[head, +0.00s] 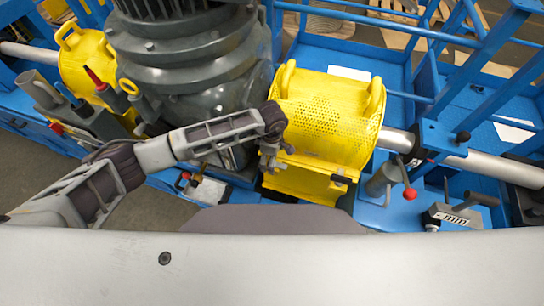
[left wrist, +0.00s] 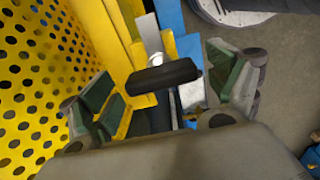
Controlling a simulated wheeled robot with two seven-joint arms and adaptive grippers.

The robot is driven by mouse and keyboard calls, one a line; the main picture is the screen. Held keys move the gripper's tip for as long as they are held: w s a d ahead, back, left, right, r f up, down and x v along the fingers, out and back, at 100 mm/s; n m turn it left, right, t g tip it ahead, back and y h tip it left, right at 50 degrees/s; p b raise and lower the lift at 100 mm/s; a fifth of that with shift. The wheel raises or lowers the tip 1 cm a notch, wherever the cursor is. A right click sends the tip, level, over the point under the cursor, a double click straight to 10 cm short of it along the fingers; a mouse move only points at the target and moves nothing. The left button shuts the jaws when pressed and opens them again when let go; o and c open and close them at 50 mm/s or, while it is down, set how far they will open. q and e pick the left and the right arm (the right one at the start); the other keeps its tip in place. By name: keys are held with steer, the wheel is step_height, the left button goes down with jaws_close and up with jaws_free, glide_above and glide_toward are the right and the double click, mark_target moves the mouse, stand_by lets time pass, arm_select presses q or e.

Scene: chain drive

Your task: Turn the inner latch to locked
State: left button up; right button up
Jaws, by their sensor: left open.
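The yellow perforated guard (head: 322,118) covers the shaft right of the grey motor. My left gripper (head: 270,163) is at the guard's lower left edge. In the left wrist view, the inner latch (left wrist: 164,76) is a black bar on a metal tab, lying crosswise in front of the yellow edge. My left gripper (left wrist: 170,95) is open, with one green-padded finger on each side of the latch and visible gaps between. In the head view the gripper hides this latch. A second dark latch (head: 342,180) sits on the guard's lower right edge. My right gripper is out of view.
The grey motor (head: 190,60) stands close left of my left gripper. Another yellow guard (head: 88,62) is at the far left. A red-knobbed lever (head: 409,191) and a grey tool (head: 455,215) are on the blue frame at right. The perforated guard wall (left wrist: 35,80) is close beside my left finger.

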arm_select(q)
steer(key=shift+c, duration=0.5)
steer(key=c, duration=0.9)
